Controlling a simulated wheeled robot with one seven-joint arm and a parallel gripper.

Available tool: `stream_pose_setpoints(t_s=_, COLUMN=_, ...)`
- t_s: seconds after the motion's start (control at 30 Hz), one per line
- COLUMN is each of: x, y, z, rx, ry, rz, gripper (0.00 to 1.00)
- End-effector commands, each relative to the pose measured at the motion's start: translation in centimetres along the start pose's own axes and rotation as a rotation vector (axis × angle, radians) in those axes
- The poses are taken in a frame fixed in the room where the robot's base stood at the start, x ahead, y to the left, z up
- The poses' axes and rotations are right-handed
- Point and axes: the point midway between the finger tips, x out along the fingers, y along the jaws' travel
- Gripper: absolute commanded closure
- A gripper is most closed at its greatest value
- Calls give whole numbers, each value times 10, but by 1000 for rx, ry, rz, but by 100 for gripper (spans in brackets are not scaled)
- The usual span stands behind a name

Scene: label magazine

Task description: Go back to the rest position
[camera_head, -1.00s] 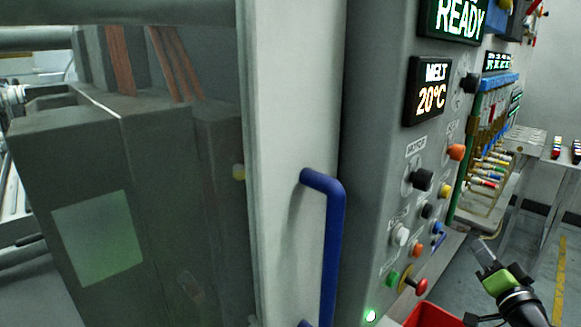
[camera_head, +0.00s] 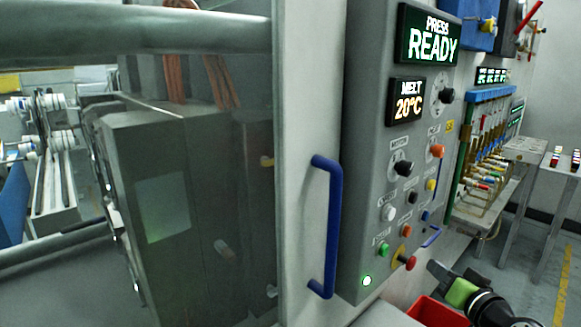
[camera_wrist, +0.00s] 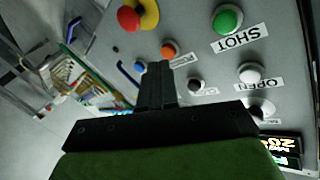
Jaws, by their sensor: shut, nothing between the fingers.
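My gripper (camera_head: 436,268) is at the lower right of the head view, a black tool with a green band, in front of the control panel's lower part. In the wrist view its fingers (camera_wrist: 156,75) are together with nothing between them. They point toward the grey control panel (camera_wrist: 225,60), which appears upside down there. I cannot tell the exact gap to the panel; no contact shows.
The press door with a blue handle (camera_head: 332,230) stands left of the panel (camera_head: 365,180). The panel carries knobs, a red button (camera_head: 408,262) and a lit READY display (camera_head: 431,40). A red bin (camera_head: 432,313) sits below. Hoses and a bench (camera_head: 525,150) stand at right; floor shows beyond.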

Motion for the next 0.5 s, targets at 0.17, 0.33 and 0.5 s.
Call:
stream_pose_setpoints(t_s=0.17, x=9, y=-71, z=40, rx=-139, ry=-276, rz=-25, gripper=100)
stream_pose_setpoints(t_s=0.33, x=-29, y=-149, z=80, rx=-341, ry=-609, rz=36, gripper=100)
stream_pose_setpoints(t_s=0.5, x=-127, y=-208, z=83, rx=-479, ry=-815, rz=202, gripper=100)
